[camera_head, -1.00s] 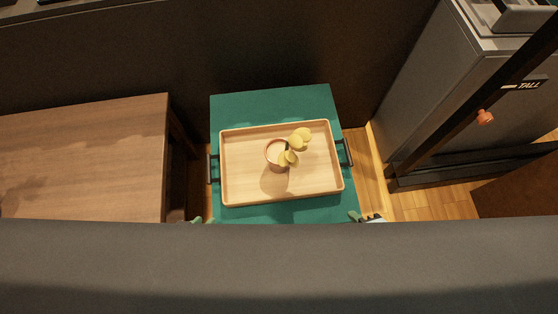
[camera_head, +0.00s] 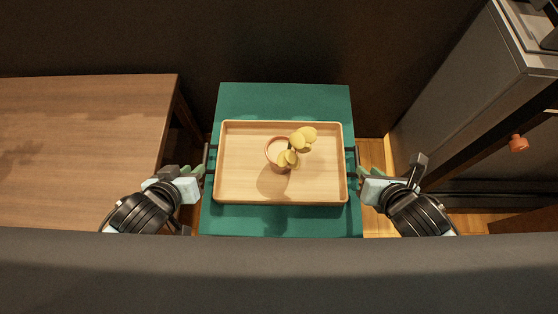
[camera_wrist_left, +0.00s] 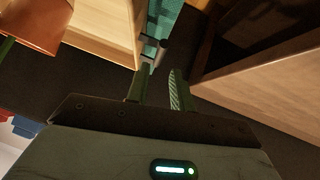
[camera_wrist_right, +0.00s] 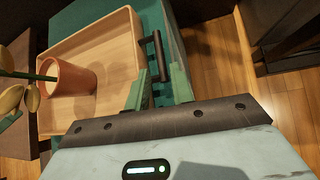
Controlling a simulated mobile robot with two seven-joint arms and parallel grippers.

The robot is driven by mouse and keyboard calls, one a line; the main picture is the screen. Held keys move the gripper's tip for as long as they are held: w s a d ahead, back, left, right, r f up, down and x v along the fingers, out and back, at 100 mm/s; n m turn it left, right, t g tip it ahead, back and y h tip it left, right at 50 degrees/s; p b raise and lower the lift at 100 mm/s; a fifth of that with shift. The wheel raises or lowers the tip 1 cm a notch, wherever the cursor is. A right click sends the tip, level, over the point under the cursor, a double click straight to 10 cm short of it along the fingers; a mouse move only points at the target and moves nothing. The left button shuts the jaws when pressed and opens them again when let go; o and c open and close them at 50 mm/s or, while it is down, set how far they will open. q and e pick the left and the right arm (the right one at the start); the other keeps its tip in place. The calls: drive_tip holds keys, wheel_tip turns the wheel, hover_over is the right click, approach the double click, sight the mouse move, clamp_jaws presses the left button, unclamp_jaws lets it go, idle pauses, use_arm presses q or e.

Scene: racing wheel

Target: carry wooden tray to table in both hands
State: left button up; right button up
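The wooden tray (camera_head: 235,190) lies flat on a green-topped stand (camera_head: 285,222). It carries a small terracotta pot with a yellow-leaved plant (camera_head: 290,150). Dark handles stick out at the tray's left (camera_head: 207,160) and right (camera_head: 355,160) ends. My left gripper (camera_head: 196,173) is open beside the left handle; in the left wrist view that handle (camera_wrist_left: 152,50) lies just past the fingertips. My right gripper (camera_head: 366,173) is open beside the right handle; in the right wrist view that handle (camera_wrist_right: 157,55) shows at the gap between the fingers. Neither gripper is closed on a handle.
A brown wooden table (camera_head: 80,140) stands at the left, with a narrow gap to the green stand; its visible top is bare. A grey cabinet (camera_head: 460,90) stands at the right. A dark wall (camera_head: 280,40) is behind the stand. Wooden floor shows at the right.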

sight(203, 161)
drive_tip(key=shift+f, duration=0.1)
